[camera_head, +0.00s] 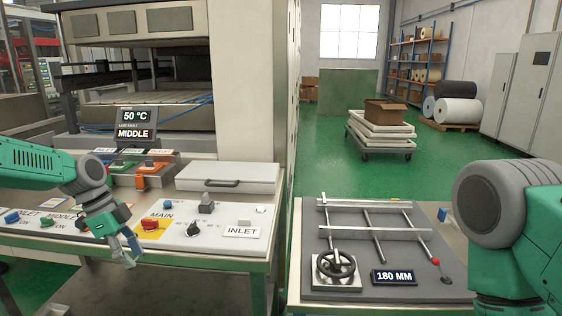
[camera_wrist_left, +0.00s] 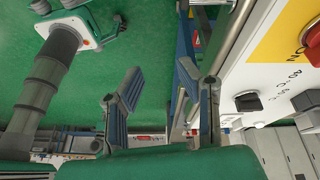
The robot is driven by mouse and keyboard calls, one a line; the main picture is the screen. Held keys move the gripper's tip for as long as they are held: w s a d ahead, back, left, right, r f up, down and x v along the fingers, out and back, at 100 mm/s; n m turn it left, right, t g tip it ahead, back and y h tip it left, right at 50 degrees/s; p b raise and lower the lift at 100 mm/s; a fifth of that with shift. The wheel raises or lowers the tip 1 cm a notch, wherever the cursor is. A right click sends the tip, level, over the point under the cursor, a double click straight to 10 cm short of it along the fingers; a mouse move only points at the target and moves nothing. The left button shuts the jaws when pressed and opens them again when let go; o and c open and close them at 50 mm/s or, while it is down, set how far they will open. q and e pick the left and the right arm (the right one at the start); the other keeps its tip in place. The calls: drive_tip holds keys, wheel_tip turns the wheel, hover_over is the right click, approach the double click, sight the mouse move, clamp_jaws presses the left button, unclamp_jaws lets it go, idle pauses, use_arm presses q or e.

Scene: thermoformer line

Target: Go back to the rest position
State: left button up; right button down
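My left gripper (camera_head: 128,252) hangs fingers down in front of the front edge of the control panel (camera_head: 190,238), near the MAIN switch (camera_head: 150,225). In the left wrist view the two fingers (camera_wrist_left: 160,95) stand apart with nothing between them, so it is open and empty. The panel's yellow plate and a red knob (camera_wrist_left: 314,45) show at the right of that view. My right arm shows at the right edge of the head view beside the gauge table, but its gripper is out of the picture.
A table with a handwheel (camera_head: 335,265), a rail frame and a 180 MM display (camera_head: 393,277) stands at right. A grey lidded box (camera_head: 228,178) and a display reading 50 °C and MIDDLE (camera_head: 136,124) are behind the panel. A cart (camera_head: 381,145) stands on the clear green floor.

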use_arm(q)
drive_tip(key=s+d+f+n+b, duration=0.1)
drive_tip(key=s+d+f+n, duration=0.25)
drive_tip(key=s+f, duration=0.35)
drive_tip(key=s+d+f+n+y+b, duration=0.1)
drive_tip(key=s+d+f+n, duration=0.1)
drive_tip(key=s+d+f, duration=0.6)
drive_tip(key=s+d+f+n+b, duration=0.1)
drive_tip(key=s+f+n+b, duration=0.2)
drive_tip(key=f, duration=0.7)
drive_tip(key=s+a+f+n+y, duration=0.1)
drive_tip(key=s+a+f+n, duration=0.1)
drive_tip(key=s, duration=0.8)
drive_tip(key=s+a+f+n+t+y+b, duration=0.1)
drive_tip(key=s+a+n, duration=0.3)
drive_tip(key=s, duration=0.7)
drive_tip(key=shift+s+f+n+y, duration=0.3)
drive_tip(key=shift+f+n+y, duration=0.3)
drive_tip(key=shift+n, duration=0.25)
drive_tip(key=shift+w, duration=0.1)
